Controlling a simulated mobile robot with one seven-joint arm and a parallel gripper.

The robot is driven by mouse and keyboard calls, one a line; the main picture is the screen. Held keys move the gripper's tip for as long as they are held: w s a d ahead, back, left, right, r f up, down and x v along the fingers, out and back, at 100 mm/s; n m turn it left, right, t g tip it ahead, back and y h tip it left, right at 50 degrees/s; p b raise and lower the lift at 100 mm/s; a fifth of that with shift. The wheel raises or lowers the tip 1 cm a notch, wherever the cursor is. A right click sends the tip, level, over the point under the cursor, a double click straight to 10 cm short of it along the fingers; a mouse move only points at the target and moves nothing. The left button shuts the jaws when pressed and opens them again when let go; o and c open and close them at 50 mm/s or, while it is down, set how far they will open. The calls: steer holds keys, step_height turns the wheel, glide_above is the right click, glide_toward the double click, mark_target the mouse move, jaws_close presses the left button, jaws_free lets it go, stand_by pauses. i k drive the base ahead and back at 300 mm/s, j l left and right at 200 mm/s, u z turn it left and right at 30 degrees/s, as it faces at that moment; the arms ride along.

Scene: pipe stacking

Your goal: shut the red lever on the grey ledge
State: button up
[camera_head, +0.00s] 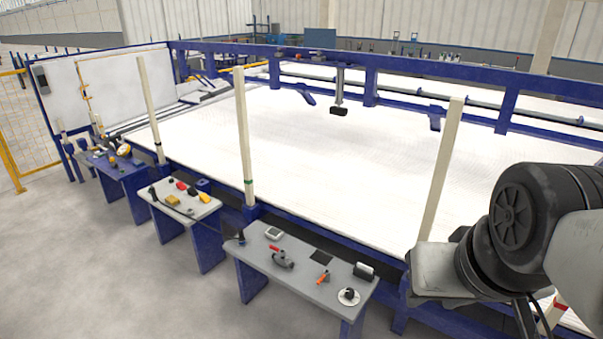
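The near grey ledge (250,257) stands at lower centre, in front of the large white bed. On its right half is a small red-orange lever (323,277), tilted up on a small fitting. Left of it lies a grey metal fitting (283,260) with a small red part (275,249) at its top. I cannot tell from this view which red part is the lever named, or whether either is open or shut. My arm enters at the right, clear of these red parts in the picture. No gripper fingers show.
The ledge also holds a white device (273,233), a black square (321,258), a black cylinder (363,270) and a round white-based piece (349,297). Pale upright posts (243,140) line the bed's near edge. A second grey ledge (205,212) with tools stands left. Floor at lower left is free.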

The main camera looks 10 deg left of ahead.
mark_target(281, 253)
steer(key=j+u, duration=0.1)
steer(key=u, duration=0.2)
steer(key=i+j+u, duration=0.1)
steer(key=u, duration=0.2)
steer(key=i+z, duration=0.15)
steer(key=z, duration=0.4)
steer(key=k+l+z, duration=0.1)
steer(key=z, duration=0.25)
steer(key=l+z, duration=0.1)
steer(key=z, duration=0.2)
steer(key=k+l+z, duration=0.1)
steer(key=z, duration=0.25)
steer(key=u, duration=1.5)
steer(key=i+j+z, duration=0.1)
steer(key=i+j, duration=0.25)
steer(key=i, duration=0.25)
steer(key=i+j+z, duration=0.1)
steer(key=i+j, duration=0.25)
steer(key=i, duration=0.2)
steer(key=i+j+z, duration=0.1)
steer(key=i+j, duration=0.3)
steer(key=i, duration=0.15)
